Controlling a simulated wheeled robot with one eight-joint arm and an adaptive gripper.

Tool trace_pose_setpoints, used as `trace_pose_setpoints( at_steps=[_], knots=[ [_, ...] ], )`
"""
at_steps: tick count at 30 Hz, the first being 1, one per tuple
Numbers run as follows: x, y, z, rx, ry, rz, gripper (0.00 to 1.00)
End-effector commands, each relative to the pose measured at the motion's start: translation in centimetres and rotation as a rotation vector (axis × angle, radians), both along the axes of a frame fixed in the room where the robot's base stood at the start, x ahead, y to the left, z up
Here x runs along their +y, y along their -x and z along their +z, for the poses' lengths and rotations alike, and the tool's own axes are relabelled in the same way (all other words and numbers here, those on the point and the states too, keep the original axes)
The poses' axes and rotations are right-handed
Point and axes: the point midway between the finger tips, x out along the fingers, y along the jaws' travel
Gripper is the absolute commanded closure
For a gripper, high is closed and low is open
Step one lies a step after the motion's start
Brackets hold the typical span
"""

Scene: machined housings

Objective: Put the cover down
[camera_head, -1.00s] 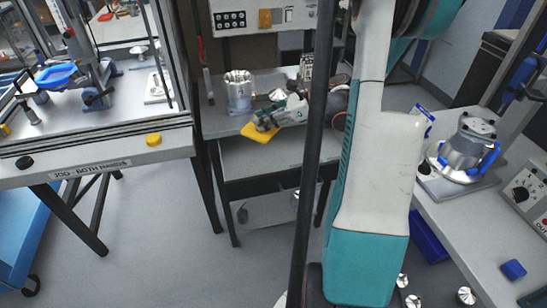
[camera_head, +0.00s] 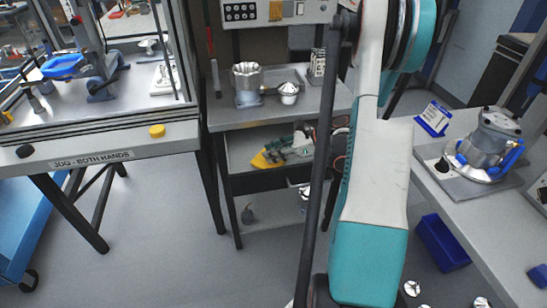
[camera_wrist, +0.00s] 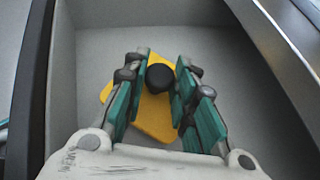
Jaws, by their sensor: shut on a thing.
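The cover is a yellow plate with a black knob. In the head view, the cover (camera_head: 261,161) is at the open grey drawer below the middle bench top. In the wrist view, the cover (camera_wrist: 154,123) lies in or just above the drawer; I cannot tell whether it touches the floor. My gripper (camera_head: 274,153) reaches in from the right. In the wrist view, my gripper (camera_wrist: 160,76) has its teal fingers on either side of the black knob (camera_wrist: 160,78), shut on it. The fingers hide parts of the plate.
The drawer (camera_wrist: 85,60) has grey walls close around the cover. The middle bench top (camera_head: 225,118) overhangs it and bears a metal housing (camera_head: 247,82) and a small silver part (camera_head: 289,92). A right-hand bench (camera_head: 455,205) carries another housing (camera_head: 487,150).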

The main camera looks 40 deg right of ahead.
Motion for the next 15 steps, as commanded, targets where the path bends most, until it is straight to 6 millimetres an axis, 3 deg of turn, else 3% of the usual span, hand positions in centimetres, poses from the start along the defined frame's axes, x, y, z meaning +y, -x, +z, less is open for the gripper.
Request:
trace_pose_setpoints(
  at_steps=[2, 12, 13, 15],
  knots=[
    [-0.01, -0.01, -1.19, 0.0, 0.0, 0.0, 1.0],
    [0.01, 0.0, -1.28, 0.0, 0.0, 0.0, 1.0],
    [0.01, 0.0, -1.32, 0.0, 0.0, 0.0, 0.73],
    [0.01, 0.01, -1.3, 0.0, 0.0, 0.0, 0.57]
  ],
)
